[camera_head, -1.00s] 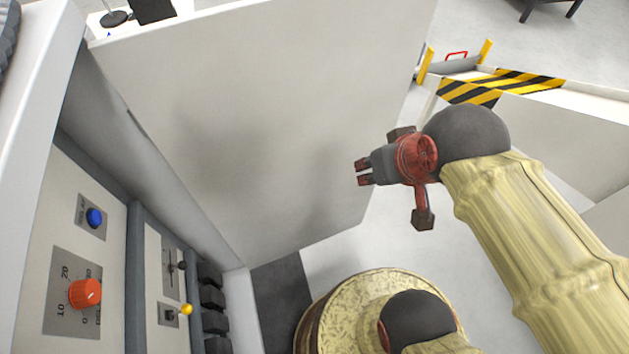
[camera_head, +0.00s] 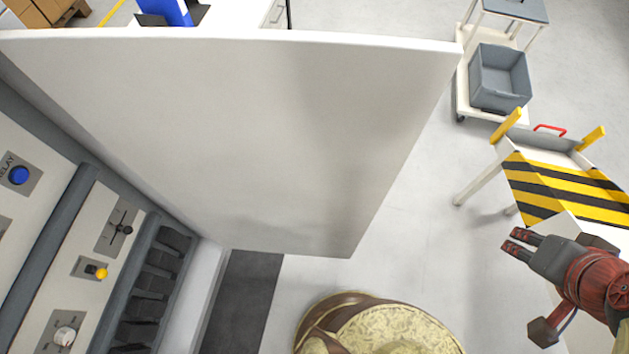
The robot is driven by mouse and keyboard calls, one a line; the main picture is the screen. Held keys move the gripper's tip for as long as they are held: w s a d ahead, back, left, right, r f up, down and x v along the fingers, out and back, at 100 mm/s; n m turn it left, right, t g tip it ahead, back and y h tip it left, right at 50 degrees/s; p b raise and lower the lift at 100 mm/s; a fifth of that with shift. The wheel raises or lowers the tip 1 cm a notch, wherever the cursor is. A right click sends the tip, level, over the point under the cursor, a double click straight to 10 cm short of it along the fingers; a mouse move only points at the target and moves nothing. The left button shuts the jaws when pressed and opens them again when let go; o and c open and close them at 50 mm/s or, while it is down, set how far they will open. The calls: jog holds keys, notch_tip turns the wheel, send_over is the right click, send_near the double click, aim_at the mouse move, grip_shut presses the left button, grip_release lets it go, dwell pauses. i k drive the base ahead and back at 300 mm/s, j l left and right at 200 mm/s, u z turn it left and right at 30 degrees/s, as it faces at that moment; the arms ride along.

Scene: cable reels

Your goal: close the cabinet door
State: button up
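The cabinet door (camera_head: 260,130) is a large pale grey panel and stands open, swung out from the cabinet at the left. The cabinet (camera_head: 65,235) shows its inner panel with a blue button, a yellow-tipped toggle, a lever and a white knob. My gripper (camera_head: 511,243) is at the lower right, to the right of the door and apart from it. Its two dark fingers with red pads point left. A narrow gap shows between them, and nothing is seen in it; how far they are spread is hard to tell.
A table with yellow and black stripes (camera_head: 560,185) stands close behind my gripper. A white cart with a grey bin (camera_head: 499,78) is at the upper right. Grey floor (camera_head: 415,215) is clear between the door and my gripper. A dark mat (camera_head: 243,305) lies beside the cabinet.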

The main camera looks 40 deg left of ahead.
aim_at(276, 140)
jog(key=i+l, duration=0.15)
jog(key=i, duration=0.3)
jog(key=i+l+u, duration=0.15)
jog(key=i, duration=0.25)
jog(key=i+u, duration=0.2)
jog(key=u, duration=0.25)
jog(key=i+u, duration=0.2)
jog(key=u, duration=0.2)
jog(key=i+l+u, duration=0.1)
jog(key=u, duration=0.35)
jog(key=i+l+u, duration=0.2)
jog(key=u, duration=0.2)
jog(key=i+u, duration=0.15)
jog(key=u, duration=0.3)
jog(key=i+l+u, duration=0.15)
jog(key=u, duration=0.35)
jog(key=i+l+u, duration=0.1)
jog(key=u, duration=0.35)
jog(key=i+l+u, duration=0.1)
jog(key=u, duration=0.35)
jog(key=l+u, duration=0.35)
jog(key=u, duration=0.15)
jog(key=i+l+u, duration=0.15)
jog(key=u, duration=0.2)
jog(key=i+l+u, duration=0.15)
jog(key=u, duration=0.2)
jog(key=l+u, duration=0.4)
jog(key=k+j+z, duration=0.1)
jog(key=k+z, duration=0.15)
jog(key=k, duration=0.4)
